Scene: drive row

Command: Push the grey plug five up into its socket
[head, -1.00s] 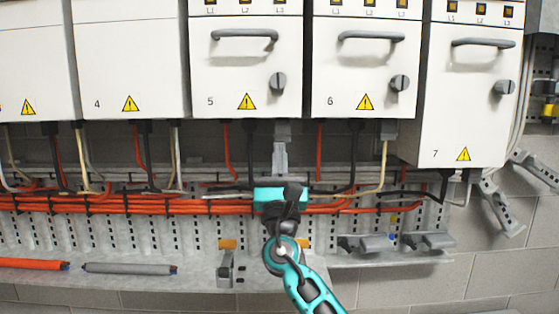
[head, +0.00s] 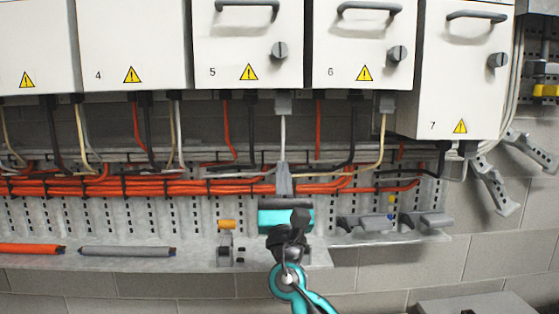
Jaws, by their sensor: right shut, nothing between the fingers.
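The grey plug five (head: 283,104) sits directly against the underside of the white box marked 5 (head: 245,45), with its pale cable hanging straight down. I see no gap between plug and box, though the socket itself is hidden. My right gripper (head: 284,165) comes up from below with its grey fingers together, pointing up and empty. The fingertips are well below the plug, apart from it, in front of the orange cable bundle. My left gripper is out of view.
Orange cables (head: 150,186) run across the perforated rail behind my gripper. A similar grey plug (head: 387,102) hangs under box 6. A grey shelf (head: 60,261) holds an orange pen-like rod (head: 30,249) and a grey one (head: 128,251). Grey brackets (head: 425,220) stick out at right.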

